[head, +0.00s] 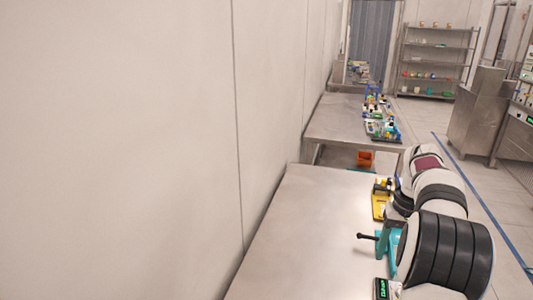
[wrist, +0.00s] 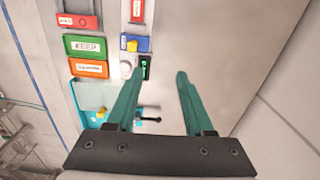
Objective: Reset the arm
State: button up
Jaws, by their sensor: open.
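My gripper (wrist: 160,75) shows in the wrist view as two teal fingers on a dark crossbar, spread apart with nothing between them. It is above the steel table (wrist: 215,45). In the head view my white and black banded arm reaches along the table's right side, and I cannot make out the fingers there. A teal fixture with a black-knobbed lever (head: 367,237) stands beside the arm; the lever also shows in the wrist view (wrist: 150,119), between the fingers in the picture.
A green KEEP tray (wrist: 87,46), a red tray (wrist: 77,21) and an orange tray (wrist: 88,68) line the table's edge. A black display (wrist: 146,67) is near the left fingertip. A yellow fixture (head: 379,206) sits at the table's far right. The table's left half is bare, along a wall.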

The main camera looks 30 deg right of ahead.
jog(key=a+r+n, duration=0.1)
jog(key=a+r, duration=0.1)
jog(key=a, duration=1.2)
jog(key=a+r+n, duration=0.1)
jog(key=a+r, duration=0.1)
jog(key=a, duration=1.1)
jog(key=s+a+f, duration=0.3)
jog(key=s+a, duration=0.4)
jog(key=s+a+f+n+y, duration=0.1)
jog(key=s+a+f, duration=0.1)
jog(key=s+a, duration=0.5)
jog(key=shift+a+f+y, duration=0.2)
jog(key=shift+f+y, duration=0.1)
jog(key=shift+f, duration=0.1)
